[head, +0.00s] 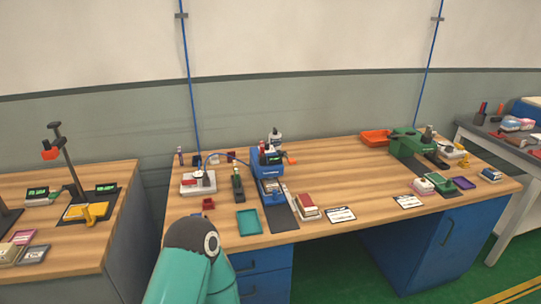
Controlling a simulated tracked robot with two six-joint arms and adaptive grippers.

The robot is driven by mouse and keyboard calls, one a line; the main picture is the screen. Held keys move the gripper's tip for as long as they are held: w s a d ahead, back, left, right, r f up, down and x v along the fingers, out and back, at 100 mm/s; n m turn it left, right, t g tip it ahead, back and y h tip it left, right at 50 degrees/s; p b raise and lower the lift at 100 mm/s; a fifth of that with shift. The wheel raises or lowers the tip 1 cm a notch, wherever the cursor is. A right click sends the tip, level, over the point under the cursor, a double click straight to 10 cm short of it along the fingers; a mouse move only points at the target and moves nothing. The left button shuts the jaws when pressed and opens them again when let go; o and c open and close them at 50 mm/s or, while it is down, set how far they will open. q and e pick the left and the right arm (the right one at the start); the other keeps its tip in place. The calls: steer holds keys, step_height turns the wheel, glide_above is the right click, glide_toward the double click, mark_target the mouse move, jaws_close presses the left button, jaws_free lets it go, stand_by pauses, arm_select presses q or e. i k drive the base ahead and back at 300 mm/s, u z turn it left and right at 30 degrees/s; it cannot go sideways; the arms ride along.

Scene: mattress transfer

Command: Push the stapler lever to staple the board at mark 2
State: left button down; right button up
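A blue bench machine (267,168) with an orange-red knob at its right side stands near the middle of the wooden workbench (335,170). A green machine (405,143) stands on a dark base at the right of the same bench. I cannot tell for sure which of the two is the stapler, or which part is its lever. A small greyish piece lies on the blue machine's bed; I cannot tell whether it is the board. Mark 2 cannot be made out. Neither gripper shows; only a teal link of my arm is in view at the lower middle.
Teal (249,222), purple (463,183) and orange (375,138) trays and white cards (341,214) lie on the bench. A second wooden bench (95,235) stands left across a gap, with a grey table (500,140) at right.

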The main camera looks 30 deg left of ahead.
mark_target(292, 161)
steer(key=u, duration=0.1)
steer(key=i, duration=1)
steer(key=z, duration=0.05)
